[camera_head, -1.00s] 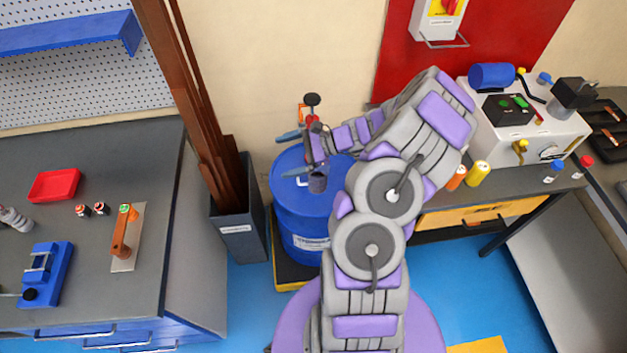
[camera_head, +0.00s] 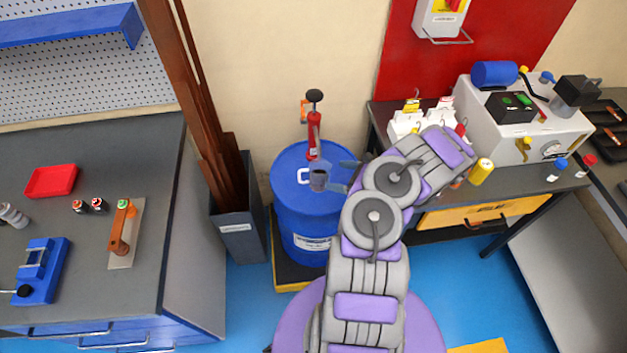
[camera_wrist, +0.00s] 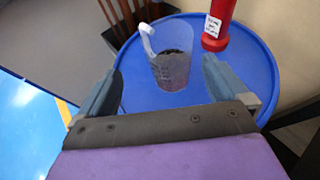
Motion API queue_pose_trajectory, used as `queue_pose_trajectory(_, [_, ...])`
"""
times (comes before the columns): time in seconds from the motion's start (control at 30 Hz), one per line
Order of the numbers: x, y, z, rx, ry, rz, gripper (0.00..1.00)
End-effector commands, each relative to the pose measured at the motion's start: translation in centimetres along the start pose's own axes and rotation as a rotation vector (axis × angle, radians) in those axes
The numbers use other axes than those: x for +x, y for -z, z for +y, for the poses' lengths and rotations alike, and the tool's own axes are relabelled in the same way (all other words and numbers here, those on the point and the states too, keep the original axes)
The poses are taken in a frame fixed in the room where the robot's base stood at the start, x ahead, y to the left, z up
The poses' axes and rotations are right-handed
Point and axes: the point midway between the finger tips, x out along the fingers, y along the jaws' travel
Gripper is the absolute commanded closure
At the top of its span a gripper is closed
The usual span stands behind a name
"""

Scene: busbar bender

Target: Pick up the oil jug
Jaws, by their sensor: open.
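The oil jug (camera_wrist: 172,68) is a small clear beaker-like vessel with a white handle and dark contents. It stands upright on the lid of the blue drum (camera_wrist: 245,72). In the head view the jug (camera_head: 318,179) is on the drum (camera_head: 305,220), in front of a red pump. My gripper (camera_wrist: 160,85) is open. In the wrist view its two fingers are on either side of the jug's lower part, with gaps to both sides. In the head view the gripper (camera_head: 347,176) is beside the jug, partly hidden by my arm.
The red pump (camera_head: 314,135) rises from the drum lid just behind the jug. A grey bin (camera_head: 235,225) of brown bars stands left of the drum. A grey bench (camera_head: 150,200) is at left; a bench with a machine (camera_head: 515,120) is at right.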

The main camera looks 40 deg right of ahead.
Motion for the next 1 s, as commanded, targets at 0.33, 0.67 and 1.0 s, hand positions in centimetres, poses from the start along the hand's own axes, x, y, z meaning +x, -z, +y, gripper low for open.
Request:
queue_pose_trajectory(0.33, [5.3, -0.1, 0.3, -0.007, 0.001, 0.004, 0.00])
queue_pose_trajectory(0.67, [8.5, -0.4, 0.0, -0.007, -0.002, 0.003, 0.00])
queue_pose_trajectory(1.0, [10.8, -0.6, -0.3, -0.003, 0.001, 0.001, 0.00])
